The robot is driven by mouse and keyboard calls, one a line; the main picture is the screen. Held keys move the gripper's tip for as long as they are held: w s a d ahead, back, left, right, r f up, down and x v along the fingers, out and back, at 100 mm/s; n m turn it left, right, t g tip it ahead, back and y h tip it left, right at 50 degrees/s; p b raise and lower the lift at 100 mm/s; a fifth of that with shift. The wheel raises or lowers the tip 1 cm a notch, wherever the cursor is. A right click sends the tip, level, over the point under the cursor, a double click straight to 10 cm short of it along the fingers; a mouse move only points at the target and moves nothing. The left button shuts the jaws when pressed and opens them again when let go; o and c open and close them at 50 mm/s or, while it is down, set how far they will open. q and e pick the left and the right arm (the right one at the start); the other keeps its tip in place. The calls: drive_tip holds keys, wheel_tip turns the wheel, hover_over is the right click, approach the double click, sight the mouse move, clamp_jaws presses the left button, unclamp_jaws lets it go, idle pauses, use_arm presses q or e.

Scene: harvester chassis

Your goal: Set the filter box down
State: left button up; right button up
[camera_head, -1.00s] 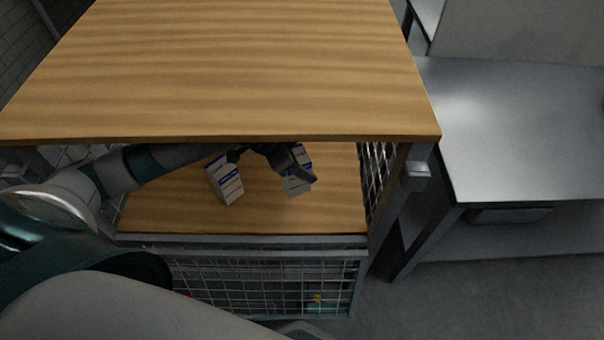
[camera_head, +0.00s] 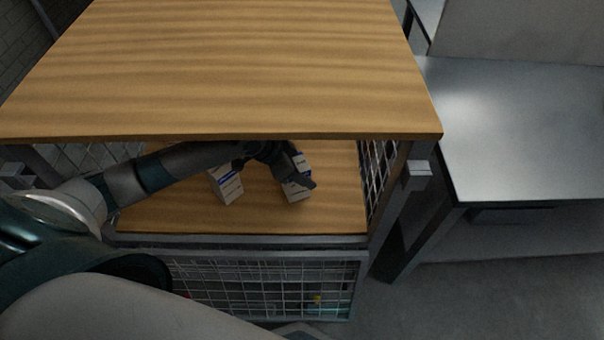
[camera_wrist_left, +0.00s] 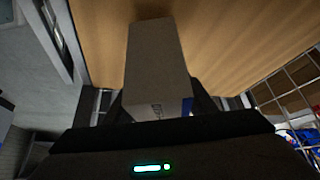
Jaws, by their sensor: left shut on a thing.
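The filter box (camera_head: 297,190) is a white and blue carton in the head view, on or just above the lower wooden shelf (camera_head: 180,215); I cannot tell whether it touches. My left gripper (camera_head: 298,176) is shut on it, with a finger across its side. In the left wrist view the box (camera_wrist_left: 157,65) stands out from between the fingers of the left gripper (camera_wrist_left: 160,105), with the wooden shelf behind it. A second similar white and blue box (camera_head: 228,186) stands on the shelf to the left. My right gripper is not in view.
The wooden top board (camera_head: 220,70) overhangs the shelf and my left forearm passes beneath it. Wire mesh (camera_head: 265,285) closes the lower front, and a post stands at the right. A grey metal table (camera_head: 520,130) is farther right. Bare shelf lies in front of the boxes.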

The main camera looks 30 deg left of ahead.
use_arm(q)
drive_tip(key=shift+w+a+f, duration=0.1)
drive_tip(key=shift+w+f, duration=0.1)
drive_tip(key=shift+f, duration=0.45)
drive_tip(key=o, duration=1.4)
drive_tip(key=shift+f, duration=0.15)
